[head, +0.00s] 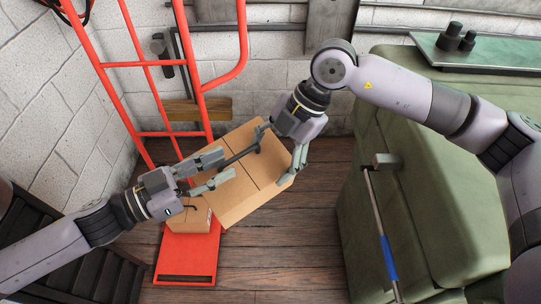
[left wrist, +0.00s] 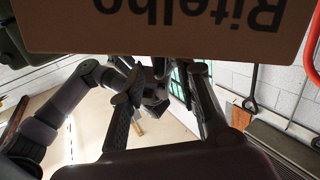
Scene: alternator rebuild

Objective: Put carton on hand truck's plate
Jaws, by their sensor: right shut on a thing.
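A large brown carton (head: 243,198) is held tilted beside the red hand truck (head: 201,88). My right gripper (head: 279,150) is shut on its upper right part. My left gripper (head: 226,169) is at the carton's left side, its fingers apart; whether they touch it is unclear. The left wrist view shows a carton face with upside-down lettering (left wrist: 190,38) across the top, and the left fingers (left wrist: 167,92) spread below it. The truck's red plate (head: 187,262) lies on the floor, its front part bare. A smaller carton (head: 188,221) stands at the plate's back, partly hidden by my left gripper.
A green covered bulk (head: 400,190) fills the right side, with a blue-gripped rod (head: 386,250) at its edge. A dark slatted object (head: 85,270) stands at lower left. White block walls are behind. Wooden floor (head: 275,265) is clear right of the plate.

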